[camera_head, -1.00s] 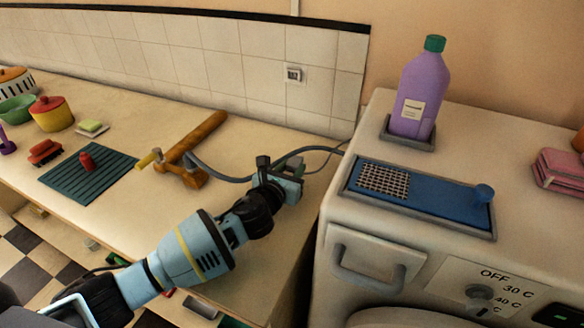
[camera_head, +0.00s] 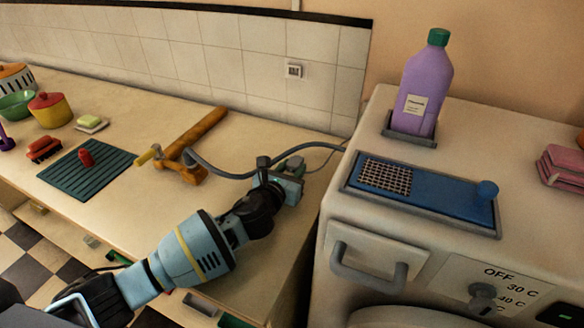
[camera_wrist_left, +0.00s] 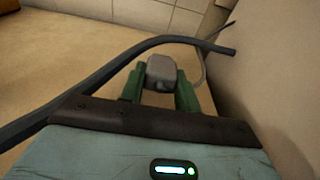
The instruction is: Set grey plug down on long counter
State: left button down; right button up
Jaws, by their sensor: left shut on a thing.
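My left gripper (camera_head: 290,172) is shut on the grey plug (camera_wrist_left: 161,71), low over the right end of the long counter (camera_head: 125,215). In the left wrist view the plug sits between the two green fingers (camera_wrist_left: 160,88). In the head view the plug is mostly hidden by the gripper. I cannot tell whether it touches the counter. My right gripper is not in view.
A dark hose (camera_head: 225,173) runs from a brown T-shaped thing (camera_head: 190,145) past my gripper. A white washing machine (camera_head: 345,215) stands close to the right, with a purple bottle (camera_head: 424,90) on top.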

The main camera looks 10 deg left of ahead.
pick_arm(q)
jog(key=shift+f, duration=0.3)
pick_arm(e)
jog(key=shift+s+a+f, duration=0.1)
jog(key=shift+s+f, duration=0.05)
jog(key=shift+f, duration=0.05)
pick_arm(q)
jog(key=c, duration=0.9)
grip_release()
jog(key=shift+c, duration=0.2)
jog(key=p+v, duration=0.1)
jog(key=v, duration=0.5)
jog(key=shift+s+a+r, duration=0.1)
jog(key=shift+s, duration=0.75)
jog(key=shift+a, duration=0.1)
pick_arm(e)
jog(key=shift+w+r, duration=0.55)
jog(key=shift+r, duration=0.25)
pick_arm(q)
jog(key=shift+s, duration=0.1)
